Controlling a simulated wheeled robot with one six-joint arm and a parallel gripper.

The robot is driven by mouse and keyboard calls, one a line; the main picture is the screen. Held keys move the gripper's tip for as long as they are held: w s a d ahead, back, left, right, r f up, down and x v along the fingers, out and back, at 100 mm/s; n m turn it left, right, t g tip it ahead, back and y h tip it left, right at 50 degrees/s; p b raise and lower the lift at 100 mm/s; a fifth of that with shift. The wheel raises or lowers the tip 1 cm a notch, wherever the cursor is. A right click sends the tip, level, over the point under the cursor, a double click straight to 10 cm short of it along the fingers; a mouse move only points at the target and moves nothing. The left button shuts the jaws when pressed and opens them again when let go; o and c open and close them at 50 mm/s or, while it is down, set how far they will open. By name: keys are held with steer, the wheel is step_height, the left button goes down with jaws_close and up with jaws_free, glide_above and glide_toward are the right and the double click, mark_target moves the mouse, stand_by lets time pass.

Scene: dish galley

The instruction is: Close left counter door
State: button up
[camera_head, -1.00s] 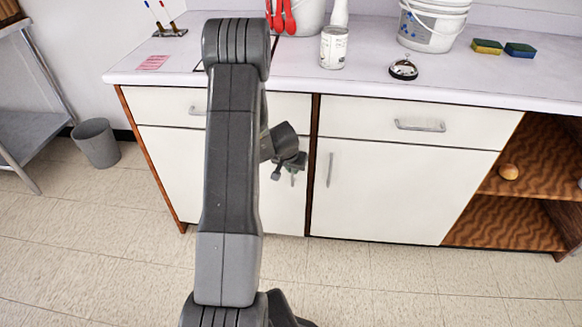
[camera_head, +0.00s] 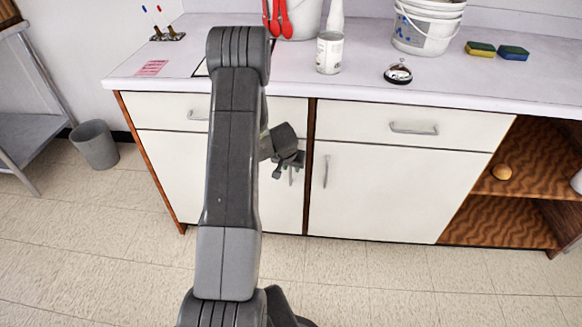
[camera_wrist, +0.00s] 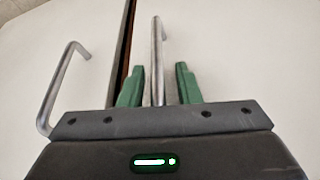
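The left counter door (camera_head: 178,170) is the white lower panel on the left of the counter, partly hidden behind my arm. It looks flush with the front, though a small opening cannot be ruled out. My gripper (camera_head: 290,162) is at its right side, near the dark upright between the doors. In the wrist view my gripper (camera_wrist: 158,88) is open, its green fingers apart on either side of a vertical bar handle (camera_wrist: 157,55). Gaps show between the handle and both fingers. Another bar handle (camera_wrist: 62,85) lies across the dark seam.
The right door (camera_head: 395,195) and the drawers above look shut. Open brown shelves (camera_head: 480,220) are at the far right. A grey bin (camera_head: 96,144) stands left of the counter. The floor in front is clear.

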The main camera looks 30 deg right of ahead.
stand_by(0.4)
steer(key=p+v, duration=0.2)
steer(key=v, duration=1.1)
steer(key=shift+r, duration=0.25)
steer(key=shift+a+f, duration=0.1)
steer(key=shift+a, duration=0.05)
steer(key=b+x, duration=0.2)
steer(key=x, duration=1.1)
steer(key=shift+f, duration=0.3)
